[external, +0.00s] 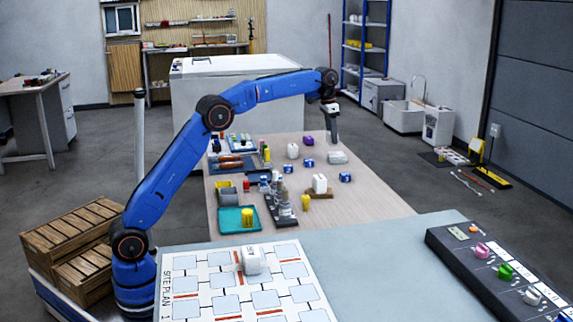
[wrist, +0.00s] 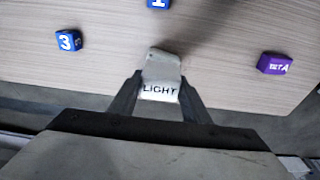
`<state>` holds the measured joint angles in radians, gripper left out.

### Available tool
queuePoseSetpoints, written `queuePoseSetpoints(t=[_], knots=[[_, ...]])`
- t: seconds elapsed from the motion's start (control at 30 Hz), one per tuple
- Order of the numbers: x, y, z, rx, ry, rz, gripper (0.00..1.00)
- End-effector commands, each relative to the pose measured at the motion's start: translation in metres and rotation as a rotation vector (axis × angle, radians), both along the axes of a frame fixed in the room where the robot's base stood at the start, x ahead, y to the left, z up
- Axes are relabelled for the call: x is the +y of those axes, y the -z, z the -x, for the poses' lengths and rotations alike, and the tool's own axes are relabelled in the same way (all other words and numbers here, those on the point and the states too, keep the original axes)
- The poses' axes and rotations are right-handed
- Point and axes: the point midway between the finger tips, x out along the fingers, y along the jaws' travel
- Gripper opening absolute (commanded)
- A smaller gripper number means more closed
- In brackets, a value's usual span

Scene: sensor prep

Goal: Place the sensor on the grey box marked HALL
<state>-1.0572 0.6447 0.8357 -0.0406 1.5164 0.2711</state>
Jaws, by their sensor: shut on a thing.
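My gripper (wrist: 160,92) is shut on a pale grey-white block marked LIGHT (wrist: 161,72), which sits between the two fingers in the wrist view. In the external view my gripper (external: 334,136) points down at the far right side of the wooden table. A pale block (external: 338,157) shows right under the fingertips there; it looks like the same piece. I cannot tell if it touches the table. No HALL mark is readable in either view. White blocks stand on the table (external: 293,151) and on a brown piece (external: 320,184); their marks are too small to read.
A purple block marked BETA (wrist: 275,64) and a blue cube marked 3 (wrist: 69,41) lie either side of my gripper. The teal tray (external: 229,228) and several small things crowd the table's left. A white block (external: 252,261) stands on the site plan sheet (external: 172,309).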

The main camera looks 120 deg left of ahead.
Motion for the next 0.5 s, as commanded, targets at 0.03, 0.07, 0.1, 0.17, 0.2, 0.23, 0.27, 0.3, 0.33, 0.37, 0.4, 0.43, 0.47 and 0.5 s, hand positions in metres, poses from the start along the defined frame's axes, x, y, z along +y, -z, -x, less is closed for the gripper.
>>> queuePoseSetpoints(t=[0.03,0.07,0.1,0.17,0.2,0.23,0.27,0.3,0.33,0.37,0.4,0.43,0.47,0.5], knots=[[0.0,0.003,0.0,0.0,0.0,0.0,0.2],[0.0,0.004,0.0,0.0,0.0,0.0,0.2],[0.0,0.008,0.0,0.0,0.0,0.0,0.2],[0.0,0.015,0.0,0.001,0.0,0.002,0.2],[0.0,0.02,0.0,0.001,0.0,0.001,0.2],[0.0,0.025,0.0,0.001,0.0,0.002,0.2],[0.0,0.029,0.0,0.001,0.0,0.002,0.2],[0.0,0.033,0.0,0.001,0.0,0.001,0.2],[0.0,0.036,0.0,0.001,0.0,0.001,0.2],[0.0,0.038,0.0,0.001,0.0,0.001,0.2],[0.0,0.04,0.0,0.001,0.0,0.001,0.2],[0.0,0.041,0.0,0.0,0.0,0.0,0.2],[0.0,0.042,0.0,0.0,0.0,0.0,0.2],[0.0,0.042,0.0,0.0,0.0,0.0,0.2]])
